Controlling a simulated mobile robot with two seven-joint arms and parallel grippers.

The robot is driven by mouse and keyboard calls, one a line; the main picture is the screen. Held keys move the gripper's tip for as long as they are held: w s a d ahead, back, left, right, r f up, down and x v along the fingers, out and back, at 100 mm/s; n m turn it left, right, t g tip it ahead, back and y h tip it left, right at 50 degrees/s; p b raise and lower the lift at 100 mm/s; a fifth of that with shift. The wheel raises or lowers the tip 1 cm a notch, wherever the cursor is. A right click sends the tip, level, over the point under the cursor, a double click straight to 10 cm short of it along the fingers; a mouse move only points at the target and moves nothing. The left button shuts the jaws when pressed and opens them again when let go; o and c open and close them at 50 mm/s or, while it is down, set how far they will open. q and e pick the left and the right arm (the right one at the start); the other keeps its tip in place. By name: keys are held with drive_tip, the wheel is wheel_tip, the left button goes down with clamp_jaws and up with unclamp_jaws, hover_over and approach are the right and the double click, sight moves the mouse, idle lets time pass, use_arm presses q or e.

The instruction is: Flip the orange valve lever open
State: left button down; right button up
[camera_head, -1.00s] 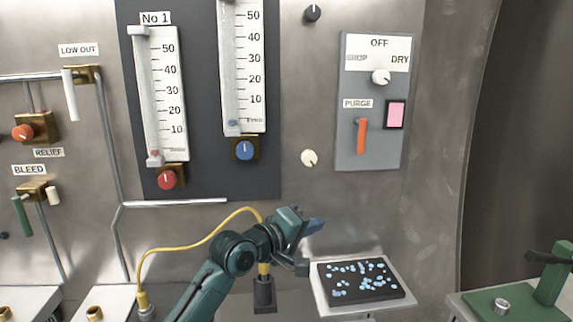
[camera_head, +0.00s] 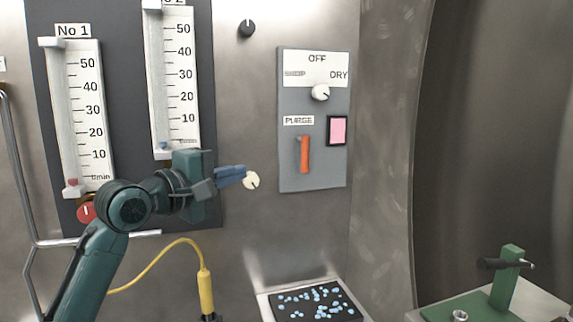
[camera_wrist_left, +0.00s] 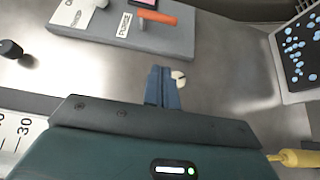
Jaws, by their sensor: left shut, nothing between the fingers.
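The orange valve lever (camera_head: 304,154) hangs straight down on the grey panel (camera_head: 286,176), below and beside the PURGE label. It also shows at the top of the left wrist view (camera_wrist_left: 156,17), past my fingertips. My left gripper (camera_head: 243,173) is shut and empty, its blue fingers pointing right toward the panel. In the head view its tips are left of the lever and overlap the cream knob (camera_head: 252,180). In the left wrist view the shut fingers (camera_wrist_left: 162,72) are apart from the lever, with bare wall between. My right gripper is not in view.
A white selector knob (camera_head: 320,92) and a pink square (camera_head: 337,130) share the grey panel. A tray of blue pieces (camera_head: 316,302) sits below it. Two gauges (camera_head: 80,115) stand left. A green clamp (camera_head: 505,280) is at the lower right. A yellow cable (camera_head: 205,290) hangs by my arm.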

sight(303, 153)
use_arm(q)
drive_tip(key=s+d+p+x, duration=0.1)
drive_tip(key=d+x, duration=0.1)
drive_tip(key=x, duration=1)
drive_tip(key=shift+s+d, duration=0.25)
drive_tip(key=shift+s, duration=0.1)
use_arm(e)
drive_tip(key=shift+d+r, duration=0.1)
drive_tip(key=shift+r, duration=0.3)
use_arm(q)
drive_tip(key=shift+f, duration=0.1)
drive_tip(key=shift+d+f, duration=0.1)
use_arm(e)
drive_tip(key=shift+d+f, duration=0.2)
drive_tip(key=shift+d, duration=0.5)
use_arm(q)
drive_tip(key=shift+n+t+h, duration=0.3)
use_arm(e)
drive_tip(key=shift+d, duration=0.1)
